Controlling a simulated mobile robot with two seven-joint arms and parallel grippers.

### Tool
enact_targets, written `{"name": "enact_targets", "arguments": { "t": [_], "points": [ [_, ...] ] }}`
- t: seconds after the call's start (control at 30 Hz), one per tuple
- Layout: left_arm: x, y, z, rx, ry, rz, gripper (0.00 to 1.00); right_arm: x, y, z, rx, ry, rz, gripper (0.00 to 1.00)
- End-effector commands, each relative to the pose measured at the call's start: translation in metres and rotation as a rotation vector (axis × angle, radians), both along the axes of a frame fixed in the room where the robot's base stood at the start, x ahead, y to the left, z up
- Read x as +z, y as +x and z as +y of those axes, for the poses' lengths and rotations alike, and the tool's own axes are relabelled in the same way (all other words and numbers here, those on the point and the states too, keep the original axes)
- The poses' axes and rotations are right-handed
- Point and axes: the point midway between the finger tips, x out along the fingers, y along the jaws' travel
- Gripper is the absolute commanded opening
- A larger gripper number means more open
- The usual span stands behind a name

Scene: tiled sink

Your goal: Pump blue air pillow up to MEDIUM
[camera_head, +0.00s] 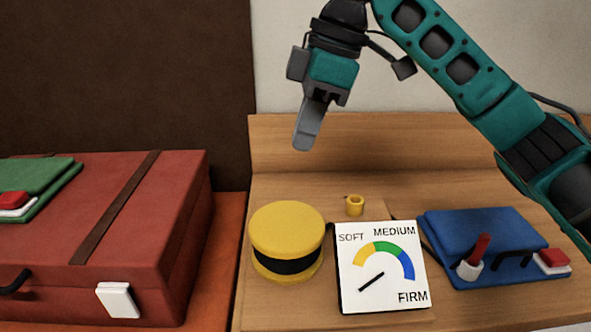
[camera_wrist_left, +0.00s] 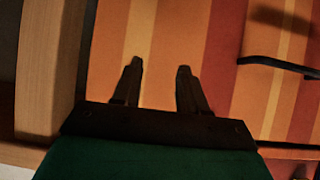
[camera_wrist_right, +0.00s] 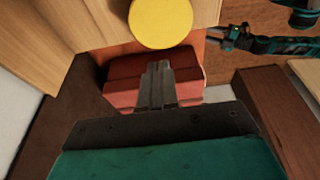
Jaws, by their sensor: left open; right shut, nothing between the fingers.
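The blue air pillow (camera_head: 485,232) lies flat on the wooden surface at the right. On it are a red-tipped white valve (camera_head: 475,260), a black handle and a red and white piece (camera_head: 552,260). The white gauge (camera_head: 381,265) reads SOFT, MEDIUM, FIRM; its black needle points to the lower left, below the coloured arc. The yellow pump (camera_head: 287,240) with a black band stands left of the gauge. My right gripper (camera_head: 306,140) is shut and empty, above and behind the pump. My left gripper (camera_wrist_left: 158,80) is open and empty over a striped orange surface.
A red suitcase-like box (camera_head: 130,225) with a brown strap fills the left, with a green pad (camera_head: 38,185) on top. A wooden back ledge (camera_head: 400,140) runs behind these things.

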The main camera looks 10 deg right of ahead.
Motion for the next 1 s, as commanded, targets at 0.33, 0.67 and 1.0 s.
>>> {"name": "enact_targets", "arguments": {
  "t": [0.33,0.67,1.0],
  "points": [
    [-0.01,0.004,-0.006,-0.009,-0.013,-0.001,0.43,-0.069,0.003,0.019,0.001,0.0,0.003,0.0],
    [-0.01,0.009,-0.014,-0.021,-0.026,-0.01,0.43,-0.12,0.004,0.025,0.0,0.0,0.001,0.0],
    [-0.005,0.012,-0.014,-0.023,-0.027,-0.018,0.43,-0.129,0.004,0.026,0.001,0.0,0.001,0.0]
  ]
}}
